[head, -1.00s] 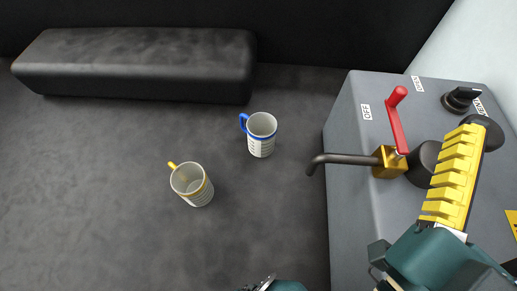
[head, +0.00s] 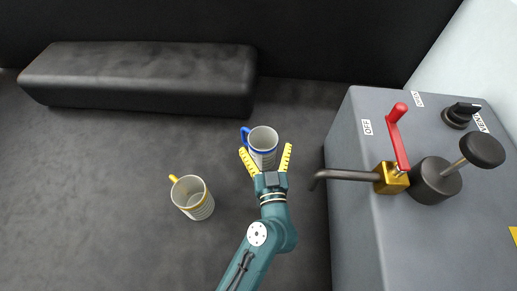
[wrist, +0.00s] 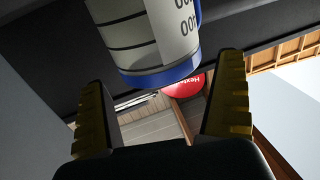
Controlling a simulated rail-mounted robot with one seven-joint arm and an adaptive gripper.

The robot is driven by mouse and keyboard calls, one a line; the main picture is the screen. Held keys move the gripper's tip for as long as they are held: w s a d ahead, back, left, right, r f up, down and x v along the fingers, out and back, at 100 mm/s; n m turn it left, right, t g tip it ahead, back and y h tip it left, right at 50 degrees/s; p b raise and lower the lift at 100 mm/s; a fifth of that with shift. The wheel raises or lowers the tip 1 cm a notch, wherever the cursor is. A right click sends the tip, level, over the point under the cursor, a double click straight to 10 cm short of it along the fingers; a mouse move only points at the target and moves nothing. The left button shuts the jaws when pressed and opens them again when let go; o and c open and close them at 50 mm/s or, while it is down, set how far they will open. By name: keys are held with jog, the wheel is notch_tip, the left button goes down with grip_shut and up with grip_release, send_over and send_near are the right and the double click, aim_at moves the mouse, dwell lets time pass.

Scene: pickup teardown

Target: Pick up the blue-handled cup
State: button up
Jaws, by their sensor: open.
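The blue-handled cup (head: 263,141) is white with a blue band and stands upright on the dark surface, its handle to the left. My gripper (head: 266,158) is open, with one yellow-ridged finger on each side of the cup's near part. In the wrist view the cup (wrist: 155,40) shows its blue-banded base and printed side, ahead of and between the open fingers (wrist: 165,110). A gap shows on both sides of it there, and the fingers do not appear to touch it.
A yellow-handled cup (head: 193,198) stands to the left of my arm. A grey box (head: 365,240) with a spout (head: 340,175) and red lever (head: 397,135) stands close on the right. A long black block (head: 140,80) lies behind.

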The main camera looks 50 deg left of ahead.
aim_at(261, 130)
jog(key=shift+s+d+f, duration=0.1)
jog(key=shift+s+f, duration=0.05)
jog(key=shift+f, duration=0.35)
jog(key=shift+s+d+f, duration=0.1)
jog(key=shift+f, duration=0.35)
jog(key=x, duration=0.5)
jog(key=shift+r, duration=0.1)
jog(key=c, duration=1)
